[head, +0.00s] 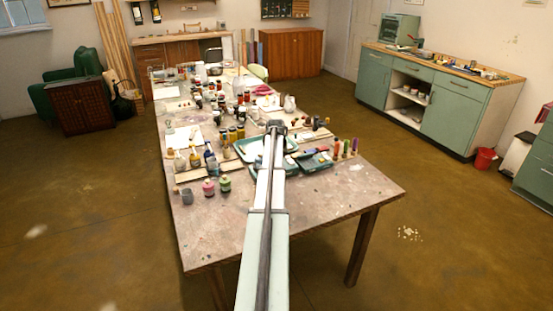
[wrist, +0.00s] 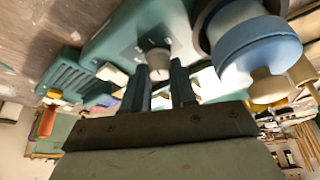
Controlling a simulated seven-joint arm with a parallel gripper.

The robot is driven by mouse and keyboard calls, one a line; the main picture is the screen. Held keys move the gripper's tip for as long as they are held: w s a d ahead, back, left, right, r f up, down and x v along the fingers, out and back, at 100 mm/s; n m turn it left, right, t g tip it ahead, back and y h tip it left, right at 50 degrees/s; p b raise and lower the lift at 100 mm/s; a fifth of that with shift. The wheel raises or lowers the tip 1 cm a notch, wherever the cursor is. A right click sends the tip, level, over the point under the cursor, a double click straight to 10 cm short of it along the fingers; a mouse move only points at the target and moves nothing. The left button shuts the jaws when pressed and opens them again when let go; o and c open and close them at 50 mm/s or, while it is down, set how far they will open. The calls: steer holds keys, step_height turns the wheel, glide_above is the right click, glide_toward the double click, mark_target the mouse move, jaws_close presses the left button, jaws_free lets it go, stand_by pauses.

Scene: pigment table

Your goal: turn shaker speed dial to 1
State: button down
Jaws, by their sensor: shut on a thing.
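The shaker (wrist: 122,38) is a teal housing in the upper middle of the wrist view. Its speed dial (wrist: 158,60) is a small pale round knob with short light marks around it on the face; the numbers are too small to read. My gripper (wrist: 160,72) has its two dark fingertips on either side of the dial, shut on it. The dial's pointer setting cannot be made out. In the head view my arm reaches over the table and its end hides the dial and most of the shaker.
A blue round container (wrist: 255,45) with pale knobs sits close right of the dial in the wrist view. A teal slatted device (wrist: 72,82) lies at left. In the head view, bottles and jars crowd the table (head: 225,245); its front part is bare.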

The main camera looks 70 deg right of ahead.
steer(key=c, duration=0.9)
jaws_free()
steer(key=shift+c, duration=0.2)
steer(key=v, duration=1.3)
steer(key=shift+a+r, duration=0.25)
steer(key=shift+r, duration=0.1)
